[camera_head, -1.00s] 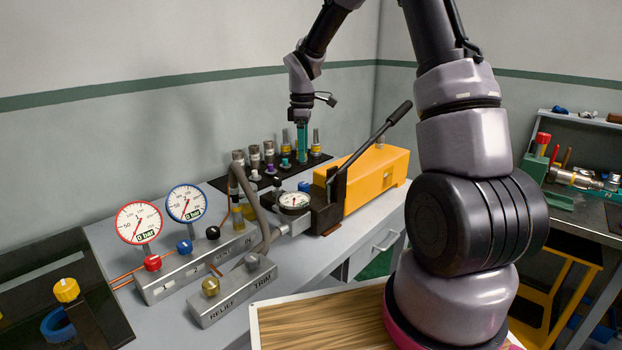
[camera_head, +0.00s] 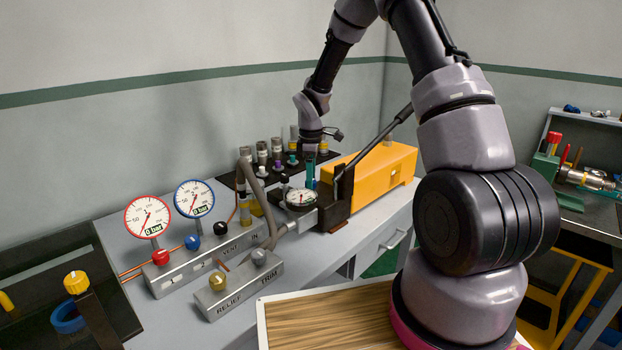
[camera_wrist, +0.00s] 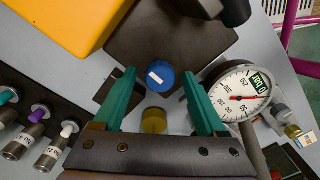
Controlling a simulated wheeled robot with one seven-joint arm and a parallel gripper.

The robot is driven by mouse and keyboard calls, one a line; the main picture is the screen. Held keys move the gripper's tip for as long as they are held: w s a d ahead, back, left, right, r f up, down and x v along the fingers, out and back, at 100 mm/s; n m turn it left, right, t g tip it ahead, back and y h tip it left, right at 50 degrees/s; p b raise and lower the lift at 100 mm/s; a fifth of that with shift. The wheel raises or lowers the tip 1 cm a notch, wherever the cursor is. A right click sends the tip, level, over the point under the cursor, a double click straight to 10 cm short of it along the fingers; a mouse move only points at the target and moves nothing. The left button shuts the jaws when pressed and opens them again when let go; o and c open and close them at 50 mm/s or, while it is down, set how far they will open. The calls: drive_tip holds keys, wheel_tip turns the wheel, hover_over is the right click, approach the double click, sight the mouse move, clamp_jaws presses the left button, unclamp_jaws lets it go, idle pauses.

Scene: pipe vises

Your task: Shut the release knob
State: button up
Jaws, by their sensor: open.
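A round blue knob (camera_wrist: 160,76) with a white mark, apparently the release knob, sits by the dark block at the front of the yellow hand pump (camera_head: 377,172). My gripper (camera_wrist: 159,90) is open and empty. In the wrist view its teal fingers point toward the knob, one tip on each side with visible gaps. I cannot tell how far above the knob they are. In the head view my gripper (camera_head: 311,172) hangs down beside the pump's front end, and I cannot make out the blue knob there.
A round gauge (camera_head: 301,198), also in the wrist view (camera_wrist: 239,95), stands close to the gripper. The black pump lever (camera_head: 372,145) rises beside the arm. Several fittings stand on a black mat (camera_head: 243,186) behind. A grey valve manifold (camera_head: 195,262) lies at left.

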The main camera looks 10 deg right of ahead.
drive_tip(key=shift+c, duration=0.3)
clamp_jaws()
drive_tip(key=shift+m, duration=0.3)
drive_tip(key=m, duration=0.3)
drive_tip(key=shift+m, duration=0.3)
drive_tip(key=m, duration=0.4)
drive_tip(key=shift+m, duration=0.4)
drive_tip(key=m, duration=0.8)
drive_tip(key=shift+m, duration=0.6)
